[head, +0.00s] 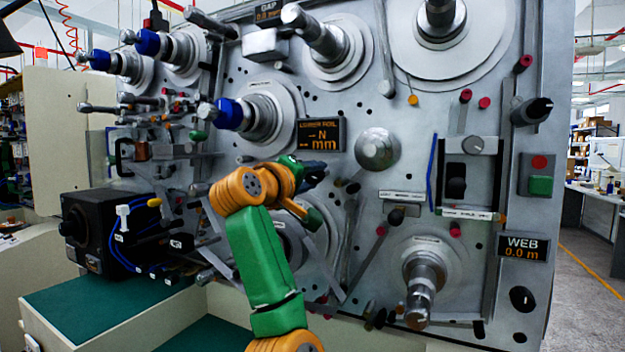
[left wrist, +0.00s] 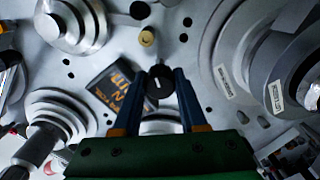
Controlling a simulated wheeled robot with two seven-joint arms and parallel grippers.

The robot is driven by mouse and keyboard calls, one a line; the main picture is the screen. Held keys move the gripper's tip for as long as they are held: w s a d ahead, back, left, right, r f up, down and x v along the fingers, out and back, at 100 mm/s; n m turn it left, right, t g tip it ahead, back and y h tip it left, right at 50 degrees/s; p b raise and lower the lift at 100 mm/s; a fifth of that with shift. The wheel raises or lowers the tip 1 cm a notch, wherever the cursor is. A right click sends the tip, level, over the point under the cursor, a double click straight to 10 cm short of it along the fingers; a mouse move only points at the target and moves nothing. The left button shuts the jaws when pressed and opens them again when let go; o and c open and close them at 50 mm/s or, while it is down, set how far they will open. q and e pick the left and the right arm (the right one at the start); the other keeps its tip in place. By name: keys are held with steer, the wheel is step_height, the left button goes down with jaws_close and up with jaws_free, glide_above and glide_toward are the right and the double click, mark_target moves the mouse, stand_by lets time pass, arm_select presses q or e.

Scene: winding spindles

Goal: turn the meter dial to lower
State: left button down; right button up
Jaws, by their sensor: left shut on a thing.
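The meter dial is a small black round knob with a short white mark (left wrist: 159,84) in the left wrist view. My left gripper (left wrist: 160,90) has its two dark blue fingers on either side of it and is shut on it. In the head view my left gripper (head: 318,170) reaches the grey machine panel just below a black meter display (head: 321,135) with orange text that reads "LOWER FOIL". The dial cannot be made out there behind the fingers. The display also shows in the left wrist view (left wrist: 116,84), partly covered by a finger. My right gripper is out of view.
The upright panel (head: 375,80) carries several projecting spindles, including a blue-collared one (head: 228,113) left of the gripper and a large one (head: 420,290) lower right. A round grey roller hub (head: 377,149) sits close right of the gripper. Thin rods and small knobs stick out around it.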

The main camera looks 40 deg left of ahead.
arm_select(q)
steer(key=shift+r+m, duration=0.1)
steer(key=shift+m, duration=1.1)
steer(key=shift+r, duration=0.1)
steer(key=c, duration=0.8)
jaws_free()
steer(key=o, duration=0.3)
steer(key=shift+a, duration=0.1)
steer(key=shift+o, duration=0.2)
steer(key=shift+s+f+b, duration=0.25)
steer(key=shift+s+b, duration=0.05)
steer(key=shift+b, duration=0.25)
steer(key=b+v, duration=0.3)
steer(key=v, duration=0.3)
steer(key=shift+s, duration=0.2)
